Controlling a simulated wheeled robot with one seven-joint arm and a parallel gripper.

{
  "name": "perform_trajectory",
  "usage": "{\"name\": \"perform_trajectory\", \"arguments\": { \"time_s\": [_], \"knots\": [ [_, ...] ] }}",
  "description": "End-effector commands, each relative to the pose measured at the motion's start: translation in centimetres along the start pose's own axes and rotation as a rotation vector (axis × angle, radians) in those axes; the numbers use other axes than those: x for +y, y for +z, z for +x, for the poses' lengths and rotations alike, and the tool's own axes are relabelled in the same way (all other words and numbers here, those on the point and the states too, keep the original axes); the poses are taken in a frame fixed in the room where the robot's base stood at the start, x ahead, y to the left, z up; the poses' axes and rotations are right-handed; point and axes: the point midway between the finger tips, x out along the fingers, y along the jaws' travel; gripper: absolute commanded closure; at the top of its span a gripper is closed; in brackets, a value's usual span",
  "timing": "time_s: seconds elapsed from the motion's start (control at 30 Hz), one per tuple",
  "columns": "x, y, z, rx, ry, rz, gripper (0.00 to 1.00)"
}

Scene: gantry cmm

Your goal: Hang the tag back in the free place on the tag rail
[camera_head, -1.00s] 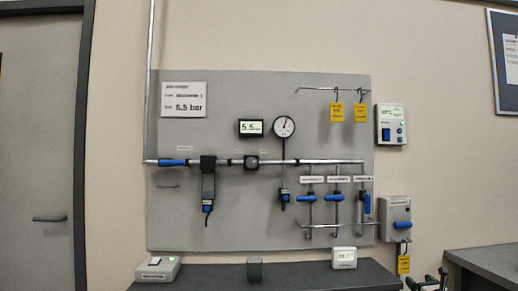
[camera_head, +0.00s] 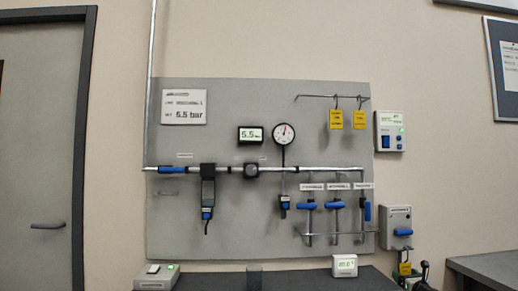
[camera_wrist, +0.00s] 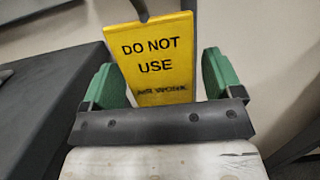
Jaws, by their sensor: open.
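A yellow tag (camera_head: 405,268) hangs by a dark hook below the grey box with a blue handle (camera_head: 396,228) at the lower right. In the wrist view this tag (camera_wrist: 155,58) reads "DO NOT USE" and stands between the green fingers of my gripper (camera_wrist: 160,78). The fingers are open, one at each side of the tag, with a gap at least on the right. The tag rail (camera_head: 312,96) is at the panel's upper right. Two yellow tags (camera_head: 336,119) (camera_head: 359,119) hang towards its right end; its left part is bare.
The grey panel (camera_head: 225,235) carries pipes, a gauge (camera_head: 284,133) and blue-handled valves (camera_head: 338,204). A dark bench (camera_head: 305,278) runs below it, and a grey table (camera_head: 490,268) stands at the right. A control box (camera_head: 390,131) sits beside the rail.

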Motion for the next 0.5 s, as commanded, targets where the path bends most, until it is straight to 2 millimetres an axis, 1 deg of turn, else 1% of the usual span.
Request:
{"name": "perform_trajectory", "arguments": {
  "time_s": [0.27, 0.37, 0.4, 0.5],
  "knots": [
    [0.02, 0.01, 0.1, 0.0, 0.0, 0.0, 0.15],
    [0.02, 0.01, 0.09, 0.0, 0.0, 0.0, 0.44],
    [0.02, 0.01, 0.09, 0.0, 0.0, 0.0, 0.52],
    [0.02, 0.01, 0.09, 0.0, 0.0, 0.0, 0.52]
  ]
}}
